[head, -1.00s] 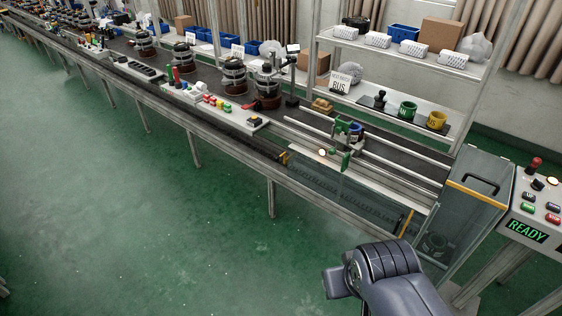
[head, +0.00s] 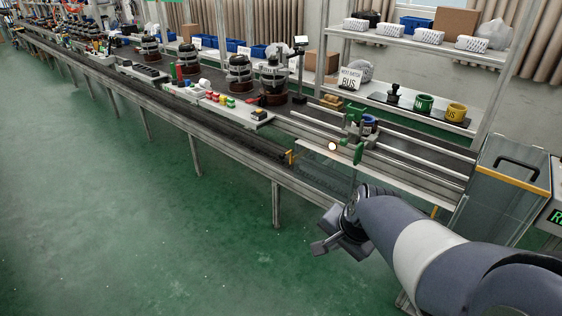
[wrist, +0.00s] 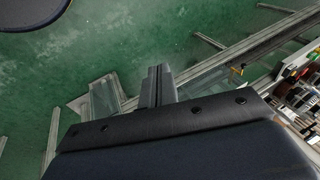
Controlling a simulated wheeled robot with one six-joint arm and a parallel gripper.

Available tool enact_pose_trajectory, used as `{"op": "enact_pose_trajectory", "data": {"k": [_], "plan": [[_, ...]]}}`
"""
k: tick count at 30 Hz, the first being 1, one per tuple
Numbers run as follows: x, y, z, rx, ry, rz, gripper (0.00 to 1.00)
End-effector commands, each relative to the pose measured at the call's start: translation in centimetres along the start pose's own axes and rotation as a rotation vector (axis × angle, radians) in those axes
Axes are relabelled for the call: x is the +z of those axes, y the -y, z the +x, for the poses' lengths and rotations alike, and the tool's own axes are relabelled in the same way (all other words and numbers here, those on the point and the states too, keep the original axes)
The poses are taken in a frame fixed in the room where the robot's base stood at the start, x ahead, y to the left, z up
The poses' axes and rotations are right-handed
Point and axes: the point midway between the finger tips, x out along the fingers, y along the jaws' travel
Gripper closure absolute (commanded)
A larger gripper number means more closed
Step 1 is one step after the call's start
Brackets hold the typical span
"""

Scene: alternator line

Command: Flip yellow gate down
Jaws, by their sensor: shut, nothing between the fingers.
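A small yellow upright piece (head: 290,157) stands on the conveyor's near edge, left of the clear panel. Another thin yellow piece (head: 434,211) shows near the right end of the line, partly behind my arm. I cannot tell which is the gate. My gripper (head: 319,247) is over the green floor in front of the line, apart from both yellow pieces. Its fingers are together and empty, and they also show in the wrist view (wrist: 158,82).
A clear-sided box with a yellow-edged top (head: 512,176) and black handle stands at the right. Green fixtures (head: 354,116) and rails lie on the line behind the clear panel. A shelf (head: 420,50) stands at the back. The floor at left is clear.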

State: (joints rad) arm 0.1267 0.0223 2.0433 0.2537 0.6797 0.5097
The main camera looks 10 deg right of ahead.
Motion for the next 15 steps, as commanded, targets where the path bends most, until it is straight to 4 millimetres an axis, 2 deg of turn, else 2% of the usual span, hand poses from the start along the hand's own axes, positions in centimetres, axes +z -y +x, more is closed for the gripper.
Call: {"op": "enact_pose_trajectory", "data": {"k": [1,6,10,15], "plan": [[-0.3,-0.6,3.6,-0.005,0.005,0.065,1.0],[-2.3,-0.7,9.5,-0.032,0.009,0.267,1.0],[-3.4,-0.7,12.6,-0.046,0.01,0.38,1.0],[-4.2,-0.7,14.4,-0.056,0.011,0.455,1.0]]}}
